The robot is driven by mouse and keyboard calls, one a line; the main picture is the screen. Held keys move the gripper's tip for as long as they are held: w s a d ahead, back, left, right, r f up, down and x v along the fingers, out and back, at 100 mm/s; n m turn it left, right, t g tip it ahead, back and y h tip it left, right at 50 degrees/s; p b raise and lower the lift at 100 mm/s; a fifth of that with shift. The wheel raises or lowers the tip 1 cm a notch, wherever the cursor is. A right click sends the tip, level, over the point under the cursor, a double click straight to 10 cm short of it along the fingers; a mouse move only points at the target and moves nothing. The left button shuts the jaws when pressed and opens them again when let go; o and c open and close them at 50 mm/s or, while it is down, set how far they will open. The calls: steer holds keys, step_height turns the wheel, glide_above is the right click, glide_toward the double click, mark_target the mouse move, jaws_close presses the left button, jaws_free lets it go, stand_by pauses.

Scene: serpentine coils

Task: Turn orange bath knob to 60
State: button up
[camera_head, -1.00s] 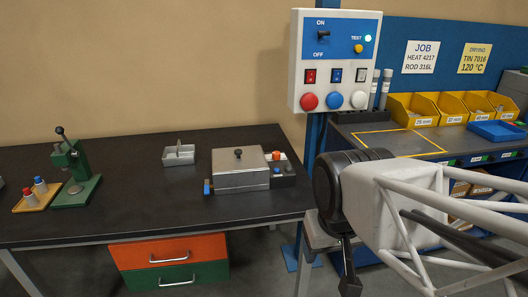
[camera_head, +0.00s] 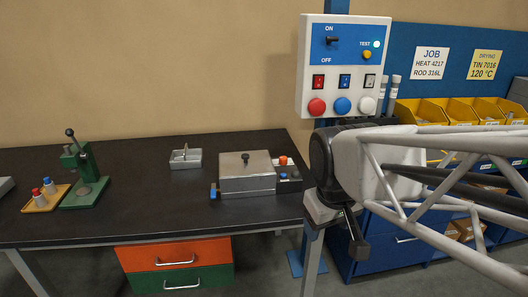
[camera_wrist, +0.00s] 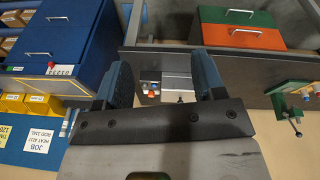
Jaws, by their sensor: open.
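The bath is a grey metal box with a lidded top (camera_head: 247,165) and a black knob, standing near the right end of the dark bench. The orange knob (camera_head: 283,160) sits on the dark control block at its right side. A blue knob is on the same block, lower and nearer. My gripper (camera_head: 357,246) is off the bench's right end, fingers pointing down, apart from the bath. In the wrist view my gripper (camera_wrist: 163,78) is open and empty, with the small, distant orange knob (camera_wrist: 152,92) and bath between its fingers. The knob's scale is too small to read.
A switch panel (camera_head: 344,66) with red, blue and white buttons hangs behind my arm. A grey divided tray (camera_head: 186,159), a green press (camera_head: 84,180) and a yellow tray (camera_head: 46,203) stand further left. The bench front is clear. Yellow bins (camera_head: 427,111) are at the right.

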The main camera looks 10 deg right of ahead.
steer(key=w+d+r+n, duration=0.15)
steer(key=w+n, duration=0.45)
steer(key=w, duration=0.9)
steer(key=n+h, duration=0.3)
steer(key=n, duration=1.6)
glide_above(283, 158)
steer(key=s+a, duration=0.2)
step_height(283, 158, down, 15)
steer(key=shift+w+t, duration=0.15)
steer(key=shift+t, duration=0.15)
steer(key=shift+x, duration=3.85)
steer(key=c, duration=0.9)
